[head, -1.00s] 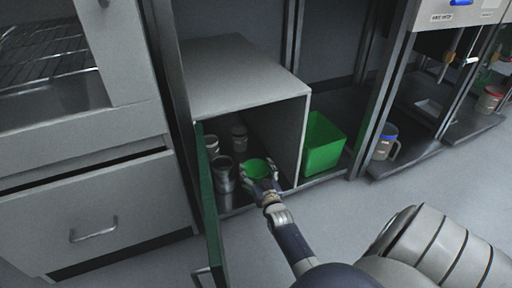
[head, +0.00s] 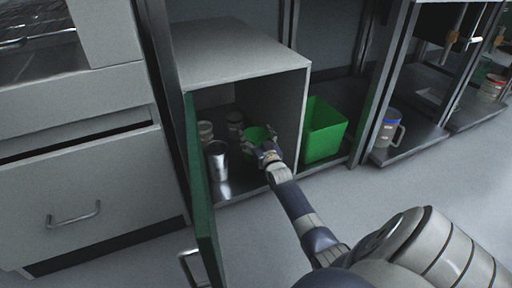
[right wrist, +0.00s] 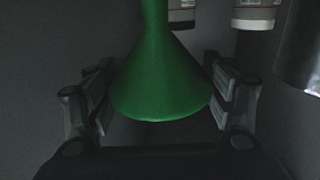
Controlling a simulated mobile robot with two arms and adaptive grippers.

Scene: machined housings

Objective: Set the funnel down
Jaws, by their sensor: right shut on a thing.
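The green funnel (head: 257,135) is inside the open grey cabinet (head: 240,62), near its right wall. In the right wrist view the funnel (right wrist: 161,80) has its wide mouth toward the camera and its narrow stem pointing away. My right gripper (head: 266,152) is shut on the funnel, with a finger on each side of it in the right wrist view (right wrist: 160,105). The funnel's base and any contact with the cabinet floor are hidden. My left gripper is not in view.
A metal beaker (head: 217,161) and white-lidded jars (head: 206,131) stand left of the funnel inside the cabinet. The green door (head: 203,190) hangs open on the left. A green bin (head: 324,130) stands outside on the right, and a blue-rimmed jug (head: 388,129) is further right.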

